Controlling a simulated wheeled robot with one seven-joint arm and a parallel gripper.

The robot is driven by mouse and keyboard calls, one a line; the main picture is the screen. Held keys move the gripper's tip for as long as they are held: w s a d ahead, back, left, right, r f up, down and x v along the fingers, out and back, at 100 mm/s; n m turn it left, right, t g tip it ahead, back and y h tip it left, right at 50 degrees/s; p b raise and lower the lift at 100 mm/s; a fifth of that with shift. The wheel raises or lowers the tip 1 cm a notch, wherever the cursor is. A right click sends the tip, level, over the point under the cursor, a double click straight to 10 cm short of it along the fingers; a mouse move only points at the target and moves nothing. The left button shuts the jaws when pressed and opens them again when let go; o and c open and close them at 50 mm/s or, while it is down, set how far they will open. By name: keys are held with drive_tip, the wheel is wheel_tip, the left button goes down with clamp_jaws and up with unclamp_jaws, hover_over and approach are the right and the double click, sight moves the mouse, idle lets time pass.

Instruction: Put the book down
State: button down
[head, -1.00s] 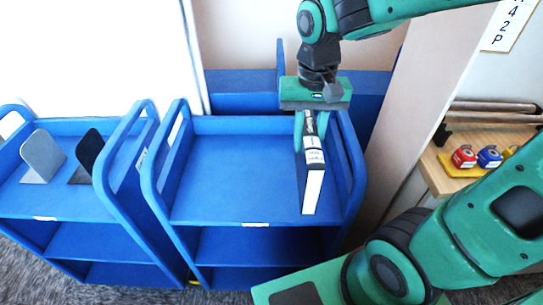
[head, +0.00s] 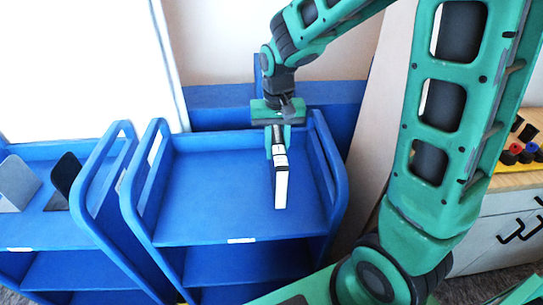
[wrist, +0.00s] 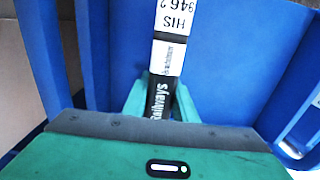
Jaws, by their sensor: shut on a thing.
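The book (head: 281,187) is a dark, slim volume with white labels on its spine and pale pages. My gripper (head: 278,150) is shut on it from the far end and holds it upright on edge. The book is over the top shelf of the middle blue cart (head: 200,205), right of centre. I cannot tell whether its lower edge touches the shelf. In the wrist view the black spine (wrist: 161,85) reads "Railways" with a white HIS 946.2 label, between the green fingers.
The cart's top is otherwise bare, with raised blue side rails. A second blue cart (head: 40,230) stands at left with a grey bookend (head: 16,184) and a black bookend (head: 66,176). A wooden counter (head: 515,180) with small coloured items is at right.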

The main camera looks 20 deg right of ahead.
drive_tip(key=shift+f, duration=1.35)
drive_tip(key=c, duration=1.4)
unclamp_jaws()
drive_tip(key=shift+c, duration=0.2)
